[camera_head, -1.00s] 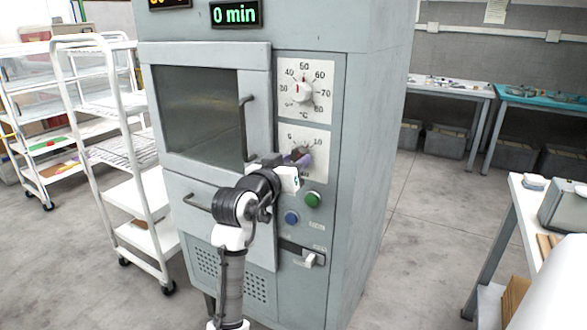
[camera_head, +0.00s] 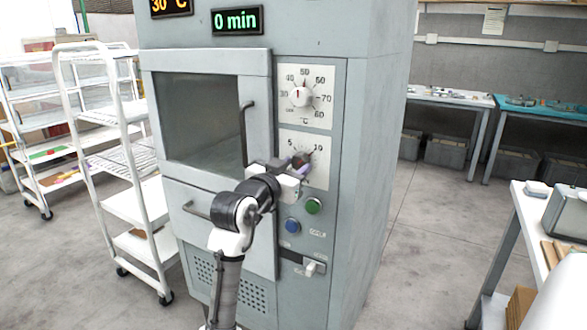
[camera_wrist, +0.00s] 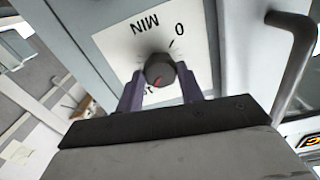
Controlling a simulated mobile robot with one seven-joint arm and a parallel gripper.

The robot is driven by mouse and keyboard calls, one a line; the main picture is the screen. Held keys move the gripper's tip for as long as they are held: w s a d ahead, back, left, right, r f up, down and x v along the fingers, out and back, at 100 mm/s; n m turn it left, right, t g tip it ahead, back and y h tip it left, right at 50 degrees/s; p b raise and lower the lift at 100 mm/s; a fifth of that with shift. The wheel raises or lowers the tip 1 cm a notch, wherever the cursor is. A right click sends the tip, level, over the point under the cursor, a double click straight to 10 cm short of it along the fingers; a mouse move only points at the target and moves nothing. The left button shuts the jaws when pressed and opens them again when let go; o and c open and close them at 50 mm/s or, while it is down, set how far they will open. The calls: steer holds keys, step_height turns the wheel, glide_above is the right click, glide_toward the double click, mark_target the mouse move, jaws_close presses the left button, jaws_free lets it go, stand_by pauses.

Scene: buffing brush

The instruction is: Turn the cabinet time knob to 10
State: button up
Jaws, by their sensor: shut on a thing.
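The grey cabinet (camera_head: 362,190) stands in the middle of the head view. Its time dial plate (camera_head: 318,178) shows 5 and 10 along the top. The dark round time knob (camera_wrist: 160,68) has a red mark pointing down and left in the wrist view, towards digits partly hidden by my gripper. My gripper (camera_wrist: 161,78) is shut on the knob, one purple finger on each side. In the head view my gripper (camera_head: 294,162) covers part of the knob and dial. The green display (camera_head: 237,20) reads 0 min.
Green (camera_head: 313,206) and blue (camera_head: 292,225) buttons and a switch (camera_head: 313,268) are below. The door handle (camera_head: 245,130) is close to the left.

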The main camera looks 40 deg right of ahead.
steer(key=o, duration=1)
steer(key=b+v, duration=0.2)
steer(key=v, duration=1.2)
steer(key=shift+d, duration=0.1)
